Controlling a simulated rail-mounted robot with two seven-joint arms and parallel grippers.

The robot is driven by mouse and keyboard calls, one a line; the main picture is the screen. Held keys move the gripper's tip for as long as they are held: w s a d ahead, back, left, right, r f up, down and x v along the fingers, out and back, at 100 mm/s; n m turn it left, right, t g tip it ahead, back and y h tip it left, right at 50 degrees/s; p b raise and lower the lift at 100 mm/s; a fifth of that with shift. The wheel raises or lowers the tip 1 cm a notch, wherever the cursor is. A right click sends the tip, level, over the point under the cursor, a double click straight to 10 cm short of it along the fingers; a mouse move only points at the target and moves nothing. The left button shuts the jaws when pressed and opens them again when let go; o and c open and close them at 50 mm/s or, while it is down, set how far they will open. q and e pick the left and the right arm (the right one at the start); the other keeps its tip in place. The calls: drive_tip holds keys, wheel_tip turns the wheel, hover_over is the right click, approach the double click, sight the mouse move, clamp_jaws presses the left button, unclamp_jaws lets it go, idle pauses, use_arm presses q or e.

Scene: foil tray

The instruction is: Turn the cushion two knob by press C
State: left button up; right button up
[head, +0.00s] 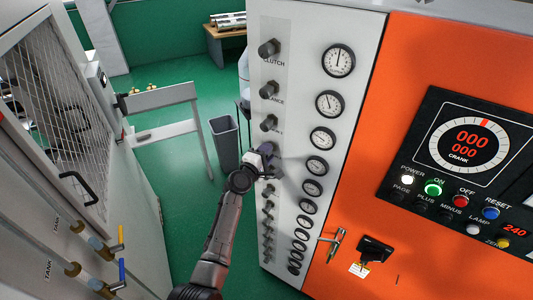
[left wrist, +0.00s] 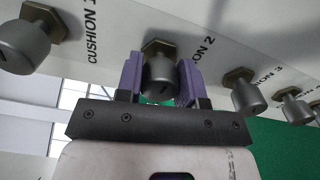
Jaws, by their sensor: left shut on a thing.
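In the left wrist view, a grey cylindrical knob (left wrist: 160,82) on a brass hex base sits beside a label reading "ION 2", its first letters hidden. My left gripper (left wrist: 161,73) has its two purple fingers on either side of this knob, shut on it. In the head view, my left gripper (head: 267,160) reaches the knob column of the white panel (head: 303,85), and it hides the knob there. No label naming press C is readable. My right gripper is not in view.
In the left wrist view, a neighbouring knob (left wrist: 22,47) is at left and the CUSHION 3 knob (left wrist: 247,97) at right, both close to the fingers. Gauges (head: 322,138) line the panel. A grey bin (head: 225,142) stands on the green floor left of the arm.

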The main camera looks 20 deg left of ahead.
use_arm(q)
drive_tip(key=o, duration=0.9)
drive_tip(key=v, duration=1.3)
drive_tip(key=shift+s+a, duration=0.1)
drive_tip(key=shift+s, duration=0.3)
idle(1.6)
